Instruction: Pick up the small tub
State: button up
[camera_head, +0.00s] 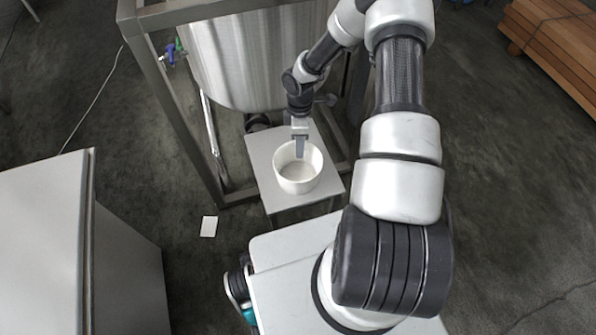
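The small tub (298,183) is white, round and open at the top. It stands upright on a small grey metal table (262,153) under the stirred tank, and it looks empty. My gripper (300,150) points down at the tub's far rim, with its fingertip end overlapping the rim and opening in the picture. I cannot tell whether it touches the tub. The fingers show as one narrow grey shape, so their gap is hidden.
A large steel tank (240,60) in a metal frame (170,110) stands just behind the table. A grey cabinet (45,240) is at the lower left. A white card (209,226) lies on the floor. Wooden planks (555,40) lie at the upper right.

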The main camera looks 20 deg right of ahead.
aim_at(298, 161)
jog(key=f, duration=0.1)
jog(key=f+b, duration=0.1)
jog(key=f, duration=0.3)
jog(key=shift+a, duration=0.3)
grip_shut()
